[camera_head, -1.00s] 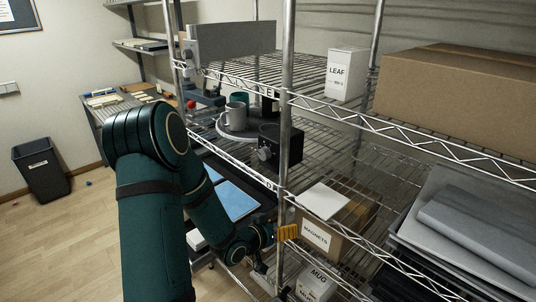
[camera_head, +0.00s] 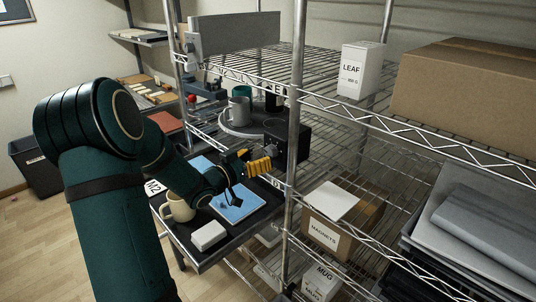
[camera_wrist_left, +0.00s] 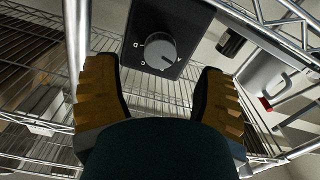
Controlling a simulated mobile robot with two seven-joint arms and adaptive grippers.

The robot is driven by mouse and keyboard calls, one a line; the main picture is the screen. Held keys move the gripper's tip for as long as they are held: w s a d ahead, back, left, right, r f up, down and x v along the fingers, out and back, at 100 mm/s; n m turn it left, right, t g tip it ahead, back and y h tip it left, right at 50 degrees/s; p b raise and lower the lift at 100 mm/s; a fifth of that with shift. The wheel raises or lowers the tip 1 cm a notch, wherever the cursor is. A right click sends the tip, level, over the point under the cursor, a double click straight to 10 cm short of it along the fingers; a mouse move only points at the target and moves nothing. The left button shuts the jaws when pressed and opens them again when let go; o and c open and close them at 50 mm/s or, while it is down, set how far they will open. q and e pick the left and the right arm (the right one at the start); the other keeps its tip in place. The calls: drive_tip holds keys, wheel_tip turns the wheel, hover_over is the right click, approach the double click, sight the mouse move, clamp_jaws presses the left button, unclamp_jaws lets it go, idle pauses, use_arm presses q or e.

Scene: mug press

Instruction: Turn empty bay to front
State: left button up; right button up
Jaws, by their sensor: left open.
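A round grey turntable (camera_head: 240,130) sits on the middle wire shelf. A grey mug (camera_head: 238,111) and a teal mug (camera_head: 241,91) stand on it, with a dark item (camera_head: 272,101) behind. The empty bay cannot be made out. A black box (camera_head: 298,145) with a round grey knob (camera_head: 269,149) stands at the turntable's right front. My left gripper (camera_head: 258,166) is just in front of and below the knob. In the left wrist view its yellow fingers (camera_wrist_left: 158,95) are apart and empty, with the knob (camera_wrist_left: 160,51) ahead, apparently untouched. My right gripper is not in view.
A metal shelf post (camera_head: 296,110) rises right of the gripper. Below is a dark tray (camera_head: 243,236) with a beige mug (camera_head: 180,208), a white block (camera_head: 208,236) and a blue pad (camera_head: 238,203). A MAGNETS box (camera_head: 323,234) sits on the lower shelf.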

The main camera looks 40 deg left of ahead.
sight(268, 153)
use_arm(q)
drive_tip(key=shift+w+d, duration=0.2)
drive_tip(key=shift+w, duration=2.05)
clamp_jaws()
